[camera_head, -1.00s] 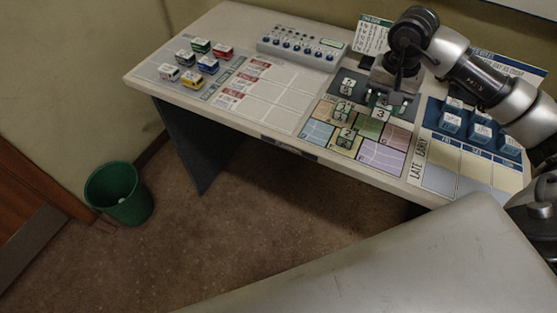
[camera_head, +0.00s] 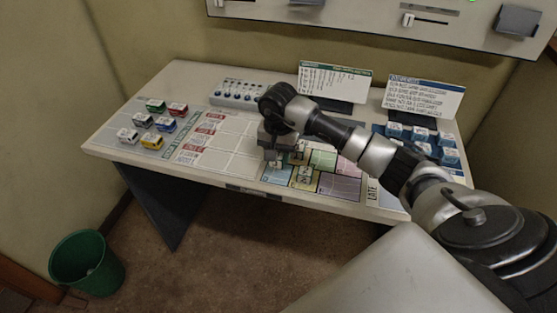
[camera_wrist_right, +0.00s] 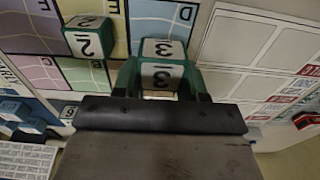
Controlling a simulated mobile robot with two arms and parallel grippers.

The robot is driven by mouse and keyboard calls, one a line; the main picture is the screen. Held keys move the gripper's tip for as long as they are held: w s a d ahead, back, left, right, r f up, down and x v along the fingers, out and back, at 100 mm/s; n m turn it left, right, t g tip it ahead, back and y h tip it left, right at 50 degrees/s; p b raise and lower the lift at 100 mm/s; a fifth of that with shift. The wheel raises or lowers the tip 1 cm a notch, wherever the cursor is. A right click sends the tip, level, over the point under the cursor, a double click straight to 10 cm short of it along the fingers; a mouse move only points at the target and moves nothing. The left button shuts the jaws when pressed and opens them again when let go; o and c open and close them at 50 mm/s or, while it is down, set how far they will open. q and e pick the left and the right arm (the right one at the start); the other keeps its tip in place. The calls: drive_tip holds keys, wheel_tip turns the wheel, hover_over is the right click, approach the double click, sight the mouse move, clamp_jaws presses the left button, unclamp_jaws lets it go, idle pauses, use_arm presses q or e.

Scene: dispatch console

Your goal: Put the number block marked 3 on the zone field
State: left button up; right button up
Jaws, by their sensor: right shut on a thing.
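The number block marked 3 (camera_wrist_right: 162,74) is white and green and sits between the fingers of my right gripper (camera_wrist_right: 163,82), which is shut on it. In the head view my right gripper (camera_head: 276,158) is over the left part of the zone field (camera_head: 338,186), a board of coloured squares. In the right wrist view the block is over the blue square (camera_wrist_right: 150,20) near the letter D; I cannot tell whether it touches. The block marked 2 (camera_wrist_right: 88,38) stands apart on the field, also in the head view (camera_head: 303,177). My left gripper is not in view.
Small toy vehicles (camera_head: 155,122) stand at the table's left. A switch box (camera_head: 240,93) and two upright cards (camera_head: 332,78) are at the back. Blue blocks (camera_head: 421,134) stand on the right. A white chart (camera_head: 222,148) lies left of the field.

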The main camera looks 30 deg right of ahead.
sight(279, 163)
wheel_tip(279, 163, down, 3)
drive_tip(key=shift+s+r+p, duration=0.1)
drive_tip(key=shift+r+p, duration=0.1)
drive_tip(key=shift+p, duration=0.15)
drive_tip(key=shift+f, duration=0.5)
drive_tip(key=shift+f, duration=0.1)
drive_tip(key=o, duration=0.9)
